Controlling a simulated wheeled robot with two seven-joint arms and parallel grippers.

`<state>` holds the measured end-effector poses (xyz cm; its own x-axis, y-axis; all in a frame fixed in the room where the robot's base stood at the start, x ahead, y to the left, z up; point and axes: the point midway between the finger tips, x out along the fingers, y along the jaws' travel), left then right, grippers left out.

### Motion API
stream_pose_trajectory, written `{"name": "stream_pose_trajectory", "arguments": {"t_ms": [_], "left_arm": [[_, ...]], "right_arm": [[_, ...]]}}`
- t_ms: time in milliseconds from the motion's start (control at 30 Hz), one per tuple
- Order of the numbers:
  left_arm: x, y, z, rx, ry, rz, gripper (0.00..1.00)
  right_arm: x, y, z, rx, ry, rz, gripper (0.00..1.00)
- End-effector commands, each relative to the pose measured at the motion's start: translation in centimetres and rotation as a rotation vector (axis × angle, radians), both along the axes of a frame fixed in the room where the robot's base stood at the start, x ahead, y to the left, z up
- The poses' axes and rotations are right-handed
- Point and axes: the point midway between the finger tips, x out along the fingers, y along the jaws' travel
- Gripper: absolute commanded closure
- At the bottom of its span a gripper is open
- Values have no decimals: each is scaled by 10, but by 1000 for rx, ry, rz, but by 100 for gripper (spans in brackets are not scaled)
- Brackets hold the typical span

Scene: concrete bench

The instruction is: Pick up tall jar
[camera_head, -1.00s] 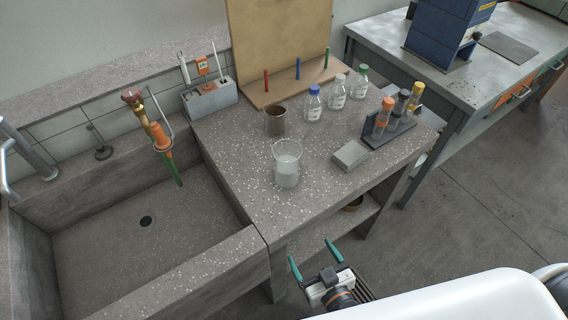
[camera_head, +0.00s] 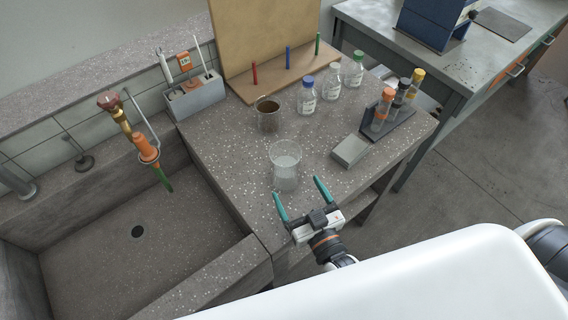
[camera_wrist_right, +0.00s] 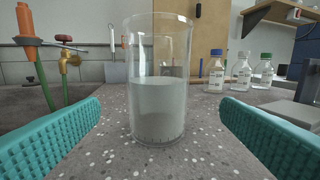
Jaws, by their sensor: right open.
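The tall jar (camera_head: 285,170) is a clear glass beaker, partly filled with a pale grey content, standing upright on the speckled bench. It also shows large and centred in the right wrist view (camera_wrist_right: 158,105). My right gripper (camera_head: 299,188) has teal fingers spread apart just in front of the jar, on the robot's side. My left gripper is not in view.
A brown-filled beaker (camera_head: 267,115) stands behind the jar. Several capped bottles (camera_head: 331,85) and a rack of tubes (camera_head: 390,122) stand further right. A small grey box (camera_head: 350,150) lies right of the jar. A sink (camera_head: 130,245) opens at left.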

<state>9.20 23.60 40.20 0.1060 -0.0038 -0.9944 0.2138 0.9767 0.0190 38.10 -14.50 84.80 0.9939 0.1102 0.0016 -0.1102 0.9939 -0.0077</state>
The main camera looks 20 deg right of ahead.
Motion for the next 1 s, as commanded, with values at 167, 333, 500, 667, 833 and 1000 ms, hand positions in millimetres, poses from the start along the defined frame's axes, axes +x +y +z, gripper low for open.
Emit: {"name": "stream_pose_trajectory", "arguments": {"t_ms": [167, 333, 500, 667, 833, 1000], "left_arm": [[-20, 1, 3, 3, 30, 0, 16], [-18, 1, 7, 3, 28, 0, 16], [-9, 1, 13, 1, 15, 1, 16], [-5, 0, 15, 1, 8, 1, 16], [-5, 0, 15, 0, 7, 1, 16], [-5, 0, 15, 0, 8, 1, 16]], "right_arm": [[22, 2, 1, -1, 0, 0, 13], [35, 5, 2, 0, -1, 0, 13], [61, 9, 3, 0, -2, -1, 13], [75, 10, 1, -1, 1, 0, 13], [76, 11, 1, -1, 1, 0, 13], [75, 10, 1, -1, 1, 0, 31]]}}
